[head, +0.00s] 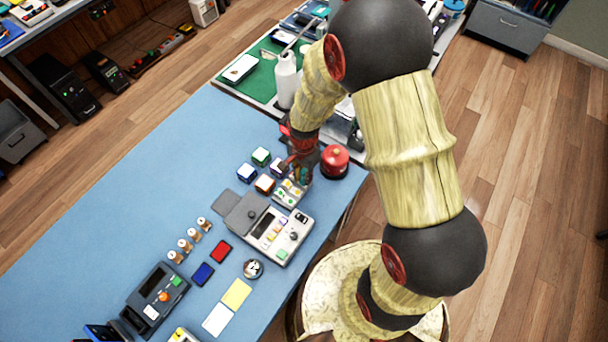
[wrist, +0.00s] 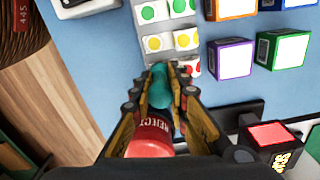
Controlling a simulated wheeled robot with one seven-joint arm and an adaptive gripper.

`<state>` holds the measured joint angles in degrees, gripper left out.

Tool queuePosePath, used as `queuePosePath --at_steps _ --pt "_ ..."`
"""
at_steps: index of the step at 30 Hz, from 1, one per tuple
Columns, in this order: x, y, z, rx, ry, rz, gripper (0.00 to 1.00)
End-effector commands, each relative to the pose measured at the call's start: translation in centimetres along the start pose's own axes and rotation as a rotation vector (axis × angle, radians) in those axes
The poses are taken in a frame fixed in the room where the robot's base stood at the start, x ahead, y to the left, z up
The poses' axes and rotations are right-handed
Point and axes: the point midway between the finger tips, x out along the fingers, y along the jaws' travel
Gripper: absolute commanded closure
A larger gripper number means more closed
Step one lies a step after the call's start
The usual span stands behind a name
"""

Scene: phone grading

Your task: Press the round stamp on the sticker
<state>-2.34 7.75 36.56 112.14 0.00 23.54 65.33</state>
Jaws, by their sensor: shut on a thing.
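My gripper (wrist: 161,82) is shut on a teal, rounded piece, which I take for the round stamp (wrist: 160,90). It sits between the fingertips, and its lower end is hidden. In the head view my gripper (head: 300,163) is low over the blue table, at the far end of a grey holder. That holder (wrist: 155,27) carries small white squares with green, yellow and red dots, which look like stickers. The held piece is at the holder's near edge in the wrist view, beside a red-dotted square (wrist: 193,68). I cannot tell whether they touch.
Coloured cubes (head: 260,157) stand beside the holder. A grey device (head: 268,228) lies nearer. The blue table's (head: 150,215) left side is clear.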

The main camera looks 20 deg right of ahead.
Motion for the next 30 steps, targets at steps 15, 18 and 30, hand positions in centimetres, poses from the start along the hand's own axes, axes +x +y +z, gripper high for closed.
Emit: queuePosePath --at_steps 15,18,30 --pt "0.21 0.01 0.01 0.0 0.0 0.0 1.0" --pt "0.32 0.0 0.0 0.0 0.0 0.0 1.0" --pt "0.76 0.0 0.0 0.0 0.0 0.0 1.0"
